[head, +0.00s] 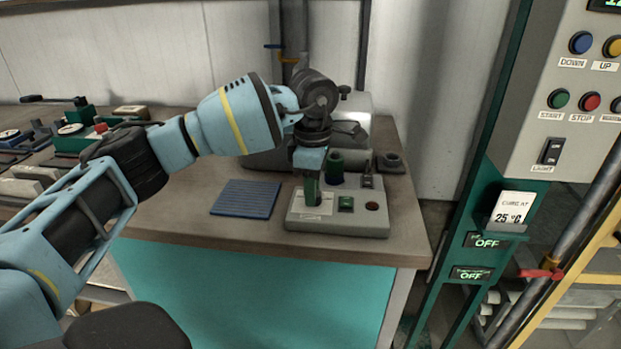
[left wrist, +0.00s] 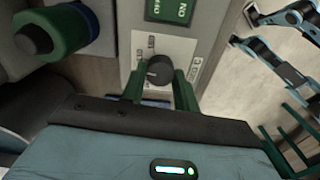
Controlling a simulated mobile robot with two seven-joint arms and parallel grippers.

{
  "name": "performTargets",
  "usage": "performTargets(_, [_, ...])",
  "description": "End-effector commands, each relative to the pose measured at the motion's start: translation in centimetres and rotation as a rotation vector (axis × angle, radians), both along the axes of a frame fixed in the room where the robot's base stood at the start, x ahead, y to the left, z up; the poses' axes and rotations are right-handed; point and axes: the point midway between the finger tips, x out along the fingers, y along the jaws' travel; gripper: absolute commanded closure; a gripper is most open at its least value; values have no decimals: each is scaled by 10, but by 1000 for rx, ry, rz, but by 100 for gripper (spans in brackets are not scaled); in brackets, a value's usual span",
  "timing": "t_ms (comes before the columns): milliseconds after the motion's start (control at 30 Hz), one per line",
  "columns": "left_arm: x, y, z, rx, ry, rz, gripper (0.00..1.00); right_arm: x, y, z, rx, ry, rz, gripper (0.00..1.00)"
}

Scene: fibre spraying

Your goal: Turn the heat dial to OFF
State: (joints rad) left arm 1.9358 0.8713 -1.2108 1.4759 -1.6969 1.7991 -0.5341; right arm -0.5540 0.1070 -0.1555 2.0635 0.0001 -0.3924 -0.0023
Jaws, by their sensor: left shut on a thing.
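The heat dial (left wrist: 160,70) is a round black knob with a pale pointer line, on a light label plate of the grey control box (head: 360,221). The pointer's setting cannot be read for sure, as the lettering around it is small and turned. My left gripper (head: 312,192) reaches down onto the left part of the box. In the left wrist view its two green fingers (left wrist: 159,86) stand on either side of the dial, shut on it. In the head view the fingers hide the dial.
A green switch (head: 346,203) and a red button (head: 372,206) sit right of the dial. A dark green cylinder (head: 335,166) stands close behind. A blue ribbed mat (head: 245,198) lies to the left on the brown bench (head: 190,225). A green-framed control cabinet stands right.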

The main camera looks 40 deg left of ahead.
Motion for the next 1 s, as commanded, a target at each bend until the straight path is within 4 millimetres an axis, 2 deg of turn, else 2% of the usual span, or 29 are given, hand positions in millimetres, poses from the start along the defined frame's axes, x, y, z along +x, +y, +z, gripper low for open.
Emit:
performTargets(33, [-1,-1,6,-2,-1,42,93,3,0,9,-1,-7,0,64])
performTargets(467, [-1,-1,7,-3,-4,452,93,2,-1,46,-4,-23,3,64])
performTargets(1000, [0,-2,6,-5,-5,932,93,27,-2,94,-4,-98,-1,64])
